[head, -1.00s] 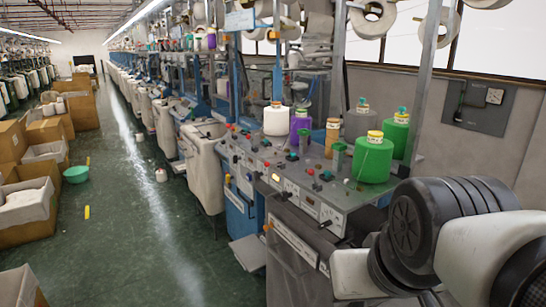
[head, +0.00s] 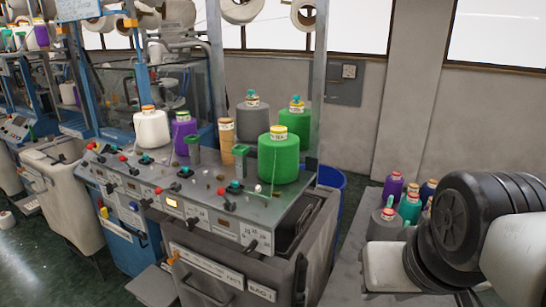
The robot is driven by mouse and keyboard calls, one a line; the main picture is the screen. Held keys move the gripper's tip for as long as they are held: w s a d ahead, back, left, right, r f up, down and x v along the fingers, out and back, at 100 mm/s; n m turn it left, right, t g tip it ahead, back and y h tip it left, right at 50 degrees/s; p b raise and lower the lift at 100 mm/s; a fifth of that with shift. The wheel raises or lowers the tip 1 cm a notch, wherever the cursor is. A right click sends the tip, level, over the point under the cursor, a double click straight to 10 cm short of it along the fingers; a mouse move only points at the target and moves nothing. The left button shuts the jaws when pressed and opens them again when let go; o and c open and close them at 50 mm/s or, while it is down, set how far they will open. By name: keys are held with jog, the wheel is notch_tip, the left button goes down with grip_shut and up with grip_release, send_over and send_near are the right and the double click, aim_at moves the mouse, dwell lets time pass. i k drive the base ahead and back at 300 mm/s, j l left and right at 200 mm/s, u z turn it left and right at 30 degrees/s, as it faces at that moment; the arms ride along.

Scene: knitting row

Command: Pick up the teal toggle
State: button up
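Several small teal knobs stand on the sloped grey control panel (head: 205,205) of the knitting machine. One teal knob (head: 235,185) is at the right, near the green spool; another teal knob (head: 184,172) is near the panel's middle. A further teal knob (head: 103,159) is toward its left end. They are too small to tell which one is the teal toggle. My arm fills the lower right, apart from the panel. My gripper is not visible.
White (head: 152,130), purple (head: 184,138), tan (head: 226,143), grey (head: 250,123) and green (head: 278,160) spools crowd the panel's back. Red-tipped levers stand among the knobs. A grey table (head: 345,275) with several cones is at the right. Floor shows at the lower left.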

aim_at(184, 169)
jog(key=i+j+z, duration=0.15)
jog(key=j+z, duration=0.15)
jog(key=j, duration=0.25)
jog(key=j+z, duration=0.25)
jog(key=j, duration=0.3)
jog(key=i+j+z, duration=0.1)
jog(key=j, duration=0.5)
jog(key=j+z, duration=0.1)
jog(key=j, duration=0.45)
